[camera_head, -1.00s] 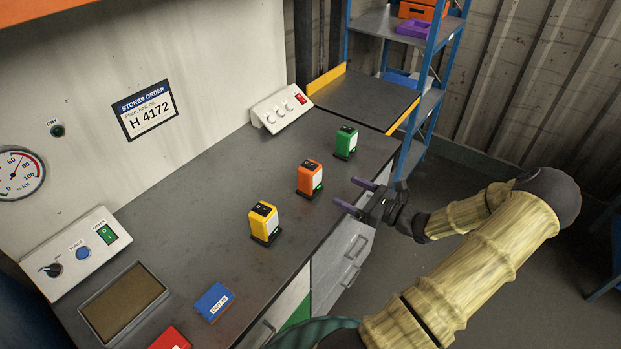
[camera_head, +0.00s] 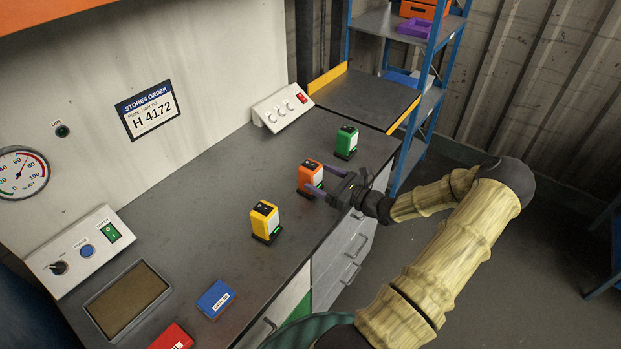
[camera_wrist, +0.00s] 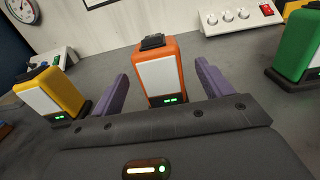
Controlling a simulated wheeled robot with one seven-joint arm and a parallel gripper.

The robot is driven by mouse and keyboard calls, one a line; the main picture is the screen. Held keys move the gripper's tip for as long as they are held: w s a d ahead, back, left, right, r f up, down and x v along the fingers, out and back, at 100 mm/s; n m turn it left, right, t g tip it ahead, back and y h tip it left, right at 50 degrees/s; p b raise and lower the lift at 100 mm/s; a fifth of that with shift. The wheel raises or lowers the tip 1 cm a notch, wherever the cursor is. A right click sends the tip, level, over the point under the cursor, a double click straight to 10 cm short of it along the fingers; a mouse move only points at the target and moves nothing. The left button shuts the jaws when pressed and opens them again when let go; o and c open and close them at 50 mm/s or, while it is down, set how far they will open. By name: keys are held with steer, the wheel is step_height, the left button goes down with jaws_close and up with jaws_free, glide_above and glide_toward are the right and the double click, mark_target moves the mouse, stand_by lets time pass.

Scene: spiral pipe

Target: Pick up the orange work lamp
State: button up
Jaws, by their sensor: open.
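The orange work lamp (camera_head: 309,175) stands upright on the dark bench, between the yellow lamp (camera_head: 264,221) and the green lamp (camera_head: 346,142). My gripper (camera_head: 313,177) is open at the lamp, with its purple fingers reaching in from the right. The lower edge of the lamp is partly hidden by the gripper body.
The yellow lamp (camera_wrist: 55,92) and green lamp (camera_wrist: 298,48) stand to either side. A white switch box (camera_head: 281,107) sits at the back wall. A blue box (camera_head: 215,299), a red box (camera_head: 172,338) and a framed tray (camera_head: 164,295) lie on the near left bench.

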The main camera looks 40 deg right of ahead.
mark_target(317, 178)
steer(key=shift+f+p+x, duration=0.2)
steer(key=shift+p+x, duration=0.2)
steer(key=shift+x, duration=1.95)
steer(key=shift+s, duration=0.1)
steer(key=c, duration=1.3)
steer(key=shift+o, duration=0.2)
steer(key=shift+a, duration=0.1)
